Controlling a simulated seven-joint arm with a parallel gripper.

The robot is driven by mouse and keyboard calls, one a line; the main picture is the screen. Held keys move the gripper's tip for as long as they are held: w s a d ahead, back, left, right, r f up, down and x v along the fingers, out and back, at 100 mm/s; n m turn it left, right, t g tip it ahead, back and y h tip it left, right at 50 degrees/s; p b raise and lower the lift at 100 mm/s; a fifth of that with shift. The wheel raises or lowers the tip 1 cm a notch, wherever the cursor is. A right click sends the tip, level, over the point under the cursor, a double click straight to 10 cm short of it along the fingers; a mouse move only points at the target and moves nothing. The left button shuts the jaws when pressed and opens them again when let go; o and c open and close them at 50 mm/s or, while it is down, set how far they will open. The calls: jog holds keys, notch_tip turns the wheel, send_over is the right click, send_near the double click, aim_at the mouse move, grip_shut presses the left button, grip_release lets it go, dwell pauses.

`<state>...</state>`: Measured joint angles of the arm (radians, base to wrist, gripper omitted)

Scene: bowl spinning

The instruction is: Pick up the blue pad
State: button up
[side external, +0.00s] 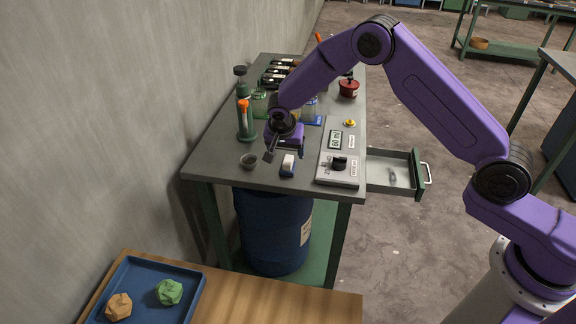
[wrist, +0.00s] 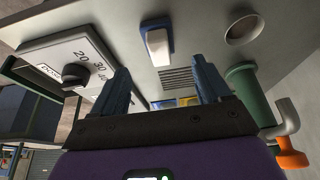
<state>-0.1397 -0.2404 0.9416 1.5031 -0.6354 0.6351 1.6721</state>
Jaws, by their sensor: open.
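A small blue pad (side external: 288,170) with a white top part lies on the grey bench top near its front edge. It also shows in the wrist view (wrist: 156,42), ahead of my fingers and between their lines. My gripper (side external: 285,151) is open and empty, pointing down above the bench just behind the pad. In the wrist view my two blue-grey fingers (wrist: 162,82) stand apart with a slotted vent patch between them. My gripper does not touch the pad.
A green stand with an orange top (side external: 245,120) is close left of my gripper. An open drawer (side external: 395,175) juts out right.

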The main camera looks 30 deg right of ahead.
aim_at(288, 160)
jog(key=shift+x, duration=3.35)
jog(key=c, duration=1.1)
